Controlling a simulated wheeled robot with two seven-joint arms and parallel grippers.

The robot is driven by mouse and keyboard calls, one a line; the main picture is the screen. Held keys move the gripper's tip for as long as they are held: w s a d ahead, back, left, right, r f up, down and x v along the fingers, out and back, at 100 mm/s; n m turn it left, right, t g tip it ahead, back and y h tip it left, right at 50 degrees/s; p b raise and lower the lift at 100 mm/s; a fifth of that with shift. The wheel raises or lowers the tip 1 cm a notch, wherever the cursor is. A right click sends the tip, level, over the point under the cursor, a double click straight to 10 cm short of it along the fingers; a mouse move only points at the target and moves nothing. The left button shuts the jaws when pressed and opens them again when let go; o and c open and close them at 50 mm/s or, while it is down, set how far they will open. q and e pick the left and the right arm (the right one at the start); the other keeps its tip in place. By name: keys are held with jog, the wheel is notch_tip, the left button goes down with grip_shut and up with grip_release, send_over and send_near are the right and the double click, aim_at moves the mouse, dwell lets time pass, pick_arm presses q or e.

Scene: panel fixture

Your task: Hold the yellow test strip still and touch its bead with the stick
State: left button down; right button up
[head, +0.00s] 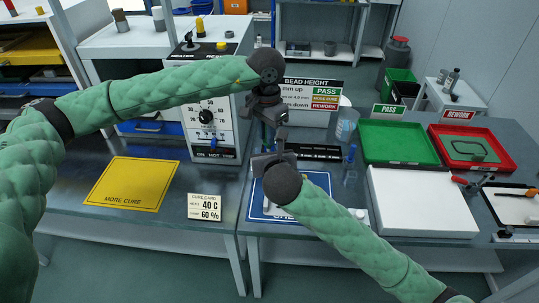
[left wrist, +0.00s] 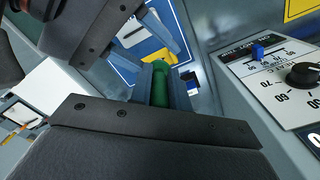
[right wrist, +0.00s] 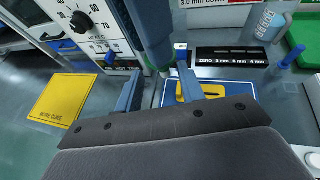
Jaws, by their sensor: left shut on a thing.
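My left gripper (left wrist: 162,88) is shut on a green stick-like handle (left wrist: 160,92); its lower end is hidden. In the head view the left gripper (head: 272,122) hangs just above and behind my right gripper (head: 266,160). The yellow test strip (right wrist: 205,92) lies low over the blue mat (right wrist: 235,98), just beyond and beside the right gripper's right finger. A yellow piece of it also shows in the left wrist view (left wrist: 162,55). Its bead cannot be made out.
A heater box with a dial (head: 206,130) stands at left, close to the left gripper. A yellow cure mat (head: 133,184) lies on the left bench. A black gauge block (right wrist: 230,57) is behind the strip. Green tray (head: 398,143), red tray (head: 475,147) and white board (head: 423,202) are at right.

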grip_shut()
pick_arm(q)
jog(key=c, duration=1.2)
grip_release()
jog(key=shift+c, duration=0.2)
